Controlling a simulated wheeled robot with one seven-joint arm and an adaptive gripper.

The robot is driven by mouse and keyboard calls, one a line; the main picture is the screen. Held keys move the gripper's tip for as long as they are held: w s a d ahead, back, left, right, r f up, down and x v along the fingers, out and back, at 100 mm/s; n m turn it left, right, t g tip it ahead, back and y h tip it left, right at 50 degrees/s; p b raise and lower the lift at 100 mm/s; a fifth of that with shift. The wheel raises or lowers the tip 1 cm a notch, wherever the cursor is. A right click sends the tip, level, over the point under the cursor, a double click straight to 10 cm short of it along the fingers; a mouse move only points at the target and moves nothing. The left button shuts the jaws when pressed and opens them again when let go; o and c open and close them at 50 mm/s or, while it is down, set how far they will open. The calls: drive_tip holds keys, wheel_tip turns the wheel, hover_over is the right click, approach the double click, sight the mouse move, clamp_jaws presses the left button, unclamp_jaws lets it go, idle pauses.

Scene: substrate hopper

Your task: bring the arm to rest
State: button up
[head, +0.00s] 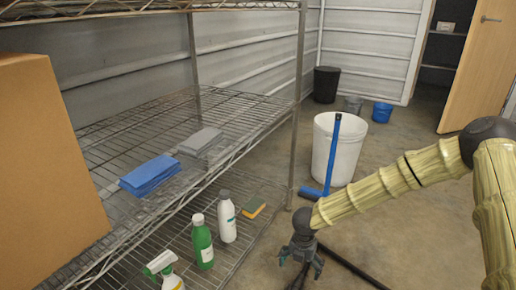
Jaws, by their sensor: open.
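My gripper (300,264) is at the lower middle of the head view, at the end of my arm, which reaches in from the right. It points down, with its fingers apart and nothing visible between them. It hangs over the floor just right of the wire shelf's front post, apart from the bottles. The floor is bare around it, except for a dark bar close by on the right.
A wire shelf (236,112) on the left holds blue cloths (152,174), grey cloths (201,141), a green bottle (203,245), a white bottle (227,220), a spray bottle (168,272) and a cardboard box (45,180). A white bin (345,150) and blue-handled tool (332,155) stand behind my arm.

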drive_tip(key=s+d+f+n+t+h+p, duration=0.1)
drive_tip(key=s+f+n+p, duration=0.15)
drive_tip(key=s+n, duration=0.8)
drive_tip(key=s+f+n+t+h+p, duration=0.15)
drive_tip(key=s+n+p, duration=0.25)
drive_tip(key=s+n, duration=0.65)
drive_tip(key=s+d+r+n+g+y+p, duration=0.1)
drive_tip(key=s+r+n+p, duration=0.2)
drive_tip(key=s+n, duration=0.6)
drive_tip(key=s+d+r+n+g+y+p, duration=0.1)
drive_tip(key=s+r+n+g+y+p, duration=0.15)
drive_tip(key=s+n, duration=0.65)
drive_tip(key=w+r+n+t+p, duration=0.1)
drive_tip(key=w+r+n+p, duration=0.1)
drive_tip(key=r+p, duration=3.5)
drive_tip(key=shift+w+d+r+n+h+p, duration=0.2)
drive_tip(key=shift+w+r+n+h+p, duration=0.1)
drive_tip(key=shift+w+n+h, duration=0.15)
drive_tip(key=shift+f, duration=0.1)
drive_tip(key=shift+c, duration=0.2)
